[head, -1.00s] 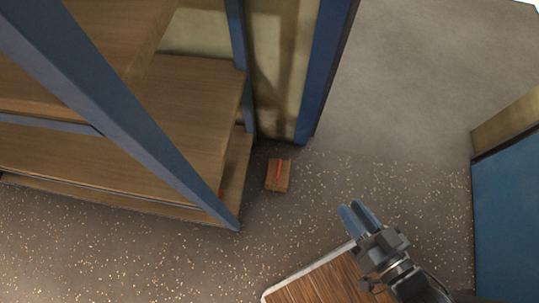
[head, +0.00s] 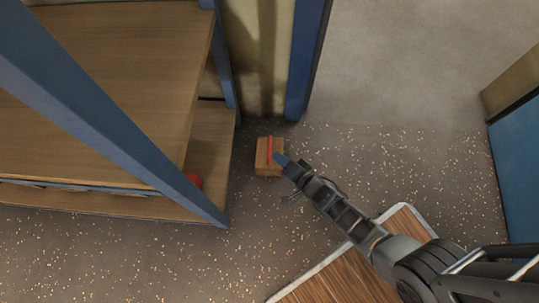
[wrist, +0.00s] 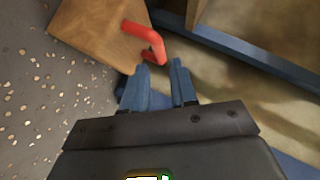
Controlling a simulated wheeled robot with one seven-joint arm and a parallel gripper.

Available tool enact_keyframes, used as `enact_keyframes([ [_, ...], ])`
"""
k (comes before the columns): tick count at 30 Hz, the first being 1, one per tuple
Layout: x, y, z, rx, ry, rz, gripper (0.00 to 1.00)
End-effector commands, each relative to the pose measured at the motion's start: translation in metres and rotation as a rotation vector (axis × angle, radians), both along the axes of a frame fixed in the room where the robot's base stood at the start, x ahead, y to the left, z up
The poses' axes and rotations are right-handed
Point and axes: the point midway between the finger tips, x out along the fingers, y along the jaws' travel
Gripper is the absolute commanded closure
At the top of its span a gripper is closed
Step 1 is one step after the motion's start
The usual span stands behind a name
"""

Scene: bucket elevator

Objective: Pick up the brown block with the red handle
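The brown block (head: 268,170) sits on the speckled floor beside the shelf's corner, with a red handle (head: 269,150) on its top. My gripper (head: 281,160) is close to the block, at its right side in the head view. In the wrist view the block (wrist: 98,30) is at the upper left and its red handle (wrist: 150,42) reaches toward the fingertips. My gripper (wrist: 161,72) is open there, with a gap between the two blue fingers. The handle's end is just ahead of the fingertips; I cannot tell whether they touch.
A wooden shelf (head: 130,80) with blue posts (head: 110,125) stands left of the block. A red object (head: 193,181) lies on its lower level. A blue door post (head: 308,55) is behind the block. Speckled floor (head: 400,160) is free to the right.

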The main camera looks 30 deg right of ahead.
Motion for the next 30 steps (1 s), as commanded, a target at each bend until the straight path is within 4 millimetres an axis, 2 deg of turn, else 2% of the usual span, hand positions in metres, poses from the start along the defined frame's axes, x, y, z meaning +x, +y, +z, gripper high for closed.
enact_keyframes([
  [4,0.015,0.002,-0.009,0.000,0.000,0.000,0.73],
  [11,0.027,0.004,-0.016,0.000,-0.001,0.000,0.73],
  [21,0.062,0.011,-0.034,-0.001,-0.001,0.001,0.73],
  [29,0.064,0.011,-0.032,-0.001,0.000,0.000,0.73],
  [30,0.064,0.011,-0.032,-0.001,0.000,0.000,0.76],
])
